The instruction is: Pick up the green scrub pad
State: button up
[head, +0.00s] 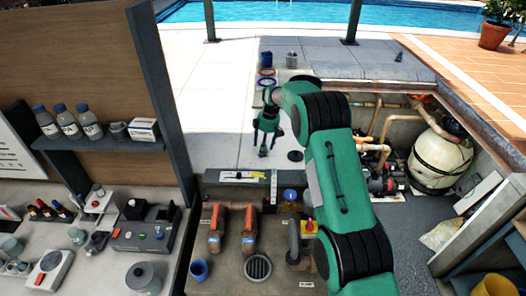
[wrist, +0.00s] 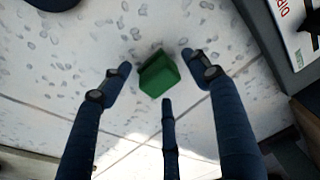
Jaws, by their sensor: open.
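The green scrub pad (wrist: 159,75) is a small green block on pale paving in the wrist view. It lies between the spread tips of the three dark fingers of my gripper (head: 264,145). My gripper is open, and no finger is clearly touching the pad. How far the tips are above it I cannot tell. In the head view my gripper points down over the pale paving beyond the valve bench. I cannot make out the pad there with certainty among the fingers.
A bench with orange valves (head: 217,228) stands in front. A dark round disc (head: 295,155) lies right of my gripper. An open pit with a cream tank (head: 440,160) is at right. A shelf with bottles (head: 66,122) is at left. Paving left of my gripper is clear.

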jog(key=shift+f, duration=0.45)
jog(key=c, duration=1.2)
